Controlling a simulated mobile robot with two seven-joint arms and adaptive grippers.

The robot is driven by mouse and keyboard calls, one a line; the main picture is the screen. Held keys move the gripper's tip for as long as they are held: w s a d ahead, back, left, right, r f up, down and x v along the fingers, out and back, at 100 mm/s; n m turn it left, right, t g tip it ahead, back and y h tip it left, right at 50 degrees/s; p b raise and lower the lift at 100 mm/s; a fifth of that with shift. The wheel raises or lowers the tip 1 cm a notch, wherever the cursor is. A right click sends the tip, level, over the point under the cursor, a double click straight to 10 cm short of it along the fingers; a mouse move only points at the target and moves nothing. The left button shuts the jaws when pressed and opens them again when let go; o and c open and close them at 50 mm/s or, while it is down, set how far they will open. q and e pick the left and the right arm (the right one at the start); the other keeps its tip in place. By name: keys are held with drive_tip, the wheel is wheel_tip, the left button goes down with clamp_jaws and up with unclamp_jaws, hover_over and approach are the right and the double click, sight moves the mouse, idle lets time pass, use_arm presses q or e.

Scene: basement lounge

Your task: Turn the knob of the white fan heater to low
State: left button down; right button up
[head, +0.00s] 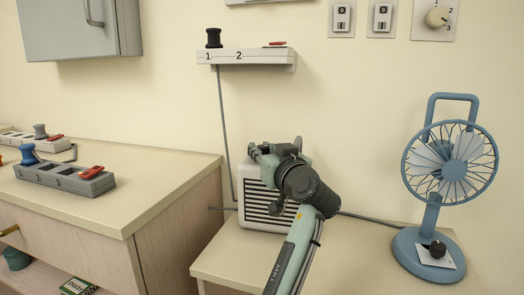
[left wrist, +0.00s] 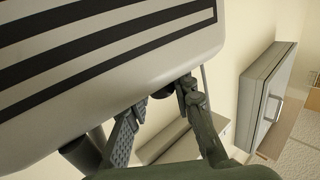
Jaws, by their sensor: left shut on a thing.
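The white fan heater (head: 254,206) stands on the low cabinet against the wall, its dark slatted grille facing forward. It fills the upper left of the left wrist view (left wrist: 150,58). My left gripper (head: 260,150) is at the heater's top, and its arm hides part of the heater's right side. In the left wrist view my left gripper (left wrist: 163,95) has a finger on each side of a small dark knob (left wrist: 160,92) at the heater's edge and is shut on it. The knob's pointer and setting marks are hidden. My right gripper is out of view.
A blue desk fan (head: 430,250) stands to the right on the same cabinet top (head: 345,262). A wall shelf (head: 245,57) is above the heater. A counter (head: 120,175) with switch boxes is at left. Cords run along the wall.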

use_arm(q)
drive_tip(key=c, duration=1.3)
unclamp_jaws()
drive_tip(key=shift+o, duration=0.2)
